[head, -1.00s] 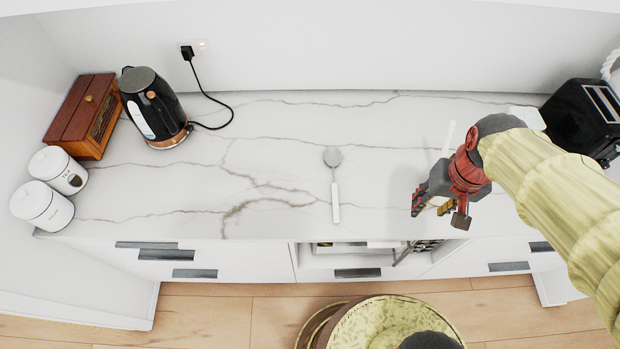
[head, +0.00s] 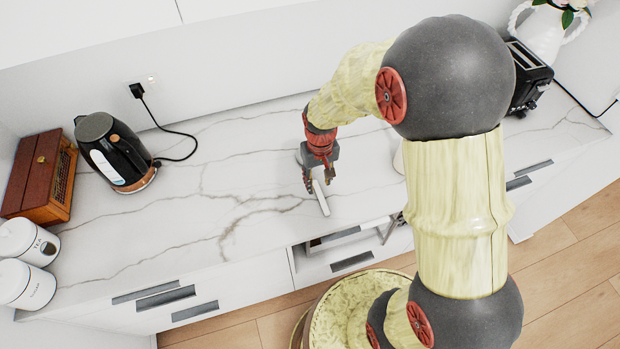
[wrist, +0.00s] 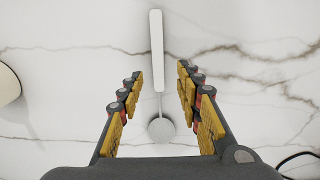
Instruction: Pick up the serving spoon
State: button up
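The serving spoon has a white handle (head: 321,198) and a grey bowl. In the head view the handle sticks out from under my gripper (head: 318,178), and the bowl is hidden. In the wrist view the whole spoon shows on the marble counter, its handle (wrist: 157,45) pointing up and its round bowl (wrist: 161,130) low in the picture. My gripper (wrist: 160,78) is open, with one finger on each side of the spoon and a gap to both. How far the fingertips are above the counter is hard to tell.
A black kettle (head: 115,155) with a cord stands on the left, near a wooden box (head: 40,178) and white canisters (head: 22,284). A toaster (head: 528,80) is at the right. A white object (wrist: 6,84) shows at the wrist view's left edge. The counter around the spoon is clear.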

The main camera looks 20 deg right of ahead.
aim_at(319, 191)
notch_tip(319, 191, down, 5)
jog(key=shift+d+r+b, duration=0.15)
jog(key=shift+b, duration=0.3)
jog(key=shift+c, duration=0.6)
jog(key=c, duration=0.8)
